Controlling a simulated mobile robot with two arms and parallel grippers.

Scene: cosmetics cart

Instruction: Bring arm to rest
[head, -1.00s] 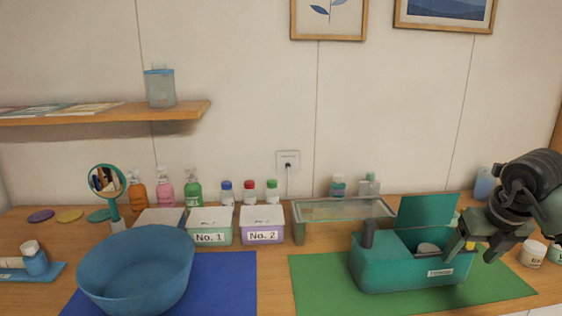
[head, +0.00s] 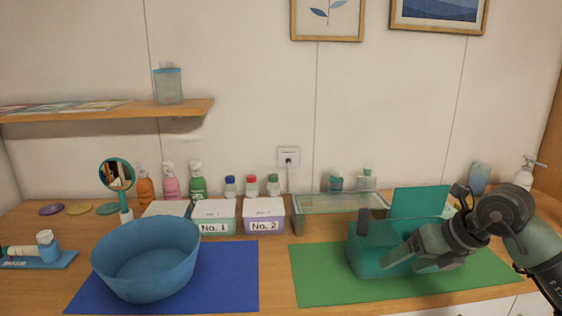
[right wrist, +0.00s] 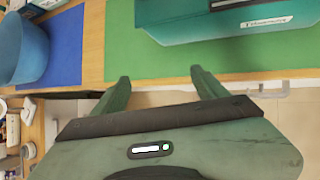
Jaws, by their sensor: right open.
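My right gripper (head: 402,262) is open and empty. In the head view it is in front of the teal box and hides part of it. The teal box (head: 365,262) has its lid (head: 418,202) raised and a dark upright item at its left end. In the right wrist view my open right gripper (right wrist: 160,76) has its two fingers spread over the counter's front edge, with nothing between them. The teal box (right wrist: 215,22) lies ahead on the green mat (right wrist: 130,55), apart from the fingers. My left gripper is not in view.
A blue bowl (head: 148,262) stands on a blue mat (head: 228,280). Boxes No. 1 (head: 213,226) and No. 2 (head: 263,226), a glass-topped case (head: 340,203) and several bottles line the back. The green mat's left part (head: 318,275) is clear.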

